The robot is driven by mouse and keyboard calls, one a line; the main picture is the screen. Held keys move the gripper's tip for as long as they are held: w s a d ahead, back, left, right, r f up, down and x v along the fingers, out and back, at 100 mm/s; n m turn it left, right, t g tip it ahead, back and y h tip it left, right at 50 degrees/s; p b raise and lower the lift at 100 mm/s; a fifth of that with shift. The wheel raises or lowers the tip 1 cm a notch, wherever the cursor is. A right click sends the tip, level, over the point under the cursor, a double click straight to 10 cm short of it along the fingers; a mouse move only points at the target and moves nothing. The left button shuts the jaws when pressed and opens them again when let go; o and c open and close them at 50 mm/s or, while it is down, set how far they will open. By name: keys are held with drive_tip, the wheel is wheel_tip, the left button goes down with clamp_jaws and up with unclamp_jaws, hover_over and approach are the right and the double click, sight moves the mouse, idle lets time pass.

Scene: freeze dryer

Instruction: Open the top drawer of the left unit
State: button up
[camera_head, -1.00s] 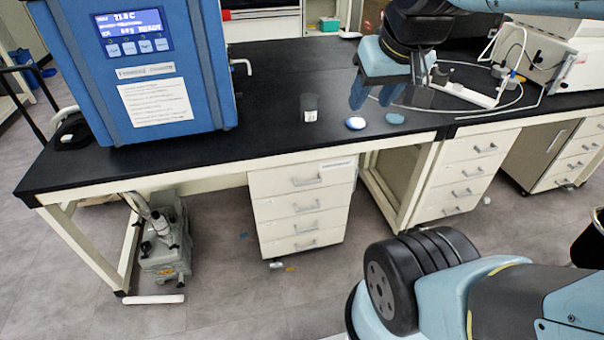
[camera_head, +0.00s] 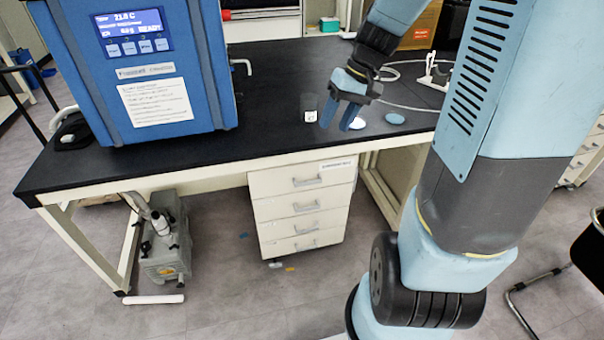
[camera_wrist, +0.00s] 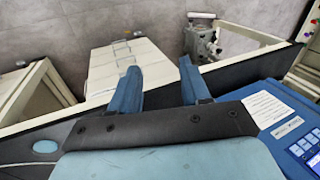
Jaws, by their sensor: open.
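The left drawer unit (camera_head: 303,210) is a white cabinet under the black bench, with several stacked drawers and grey handles. Its top drawer (camera_head: 285,183) is closed, with its handle (camera_head: 308,181) on the front. My gripper (camera_head: 340,114) is open and empty, above the benchtop, up and slightly right of the unit. In the wrist view my two blue fingers (camera_wrist: 159,84) point toward the bench edge, and the drawer unit (camera_wrist: 104,62) lies beyond them, left of the fingers.
A blue freeze dryer (camera_head: 160,70) stands on the black bench (camera_head: 262,120) at left. A grey pump (camera_head: 165,245) sits on the floor left of the unit.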

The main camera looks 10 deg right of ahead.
drive_tip(key=w+d+f+m+t+y, duration=0.2)
drive_tip(key=w+d+f+y, duration=0.15)
drive_tip(key=f, duration=0.65)
drive_tip(key=w+d+f+m+t+y, duration=0.1)
drive_tip(key=w+d+f+y, duration=0.3)
drive_tip(key=f, duration=0.7)
drive_tip(key=w+f+m+t+y, duration=0.25)
drive_tip(key=w+f, duration=0.25)
drive_tip(key=f, duration=0.5)
drive_tip(key=m+t+h, duration=0.1)
drive_tip(key=m+t, duration=0.4)
drive_tip(key=t, duration=0.2)
approach(309, 184)
drive_tip(key=shift+n, duration=0.25)
drive_tip(key=x, duration=1)
drive_tip(key=shift+w, duration=0.2)
drive_tip(key=shift+c, duration=0.3)
clamp_jaws()
drive_tip(key=shift+a, duration=0.15)
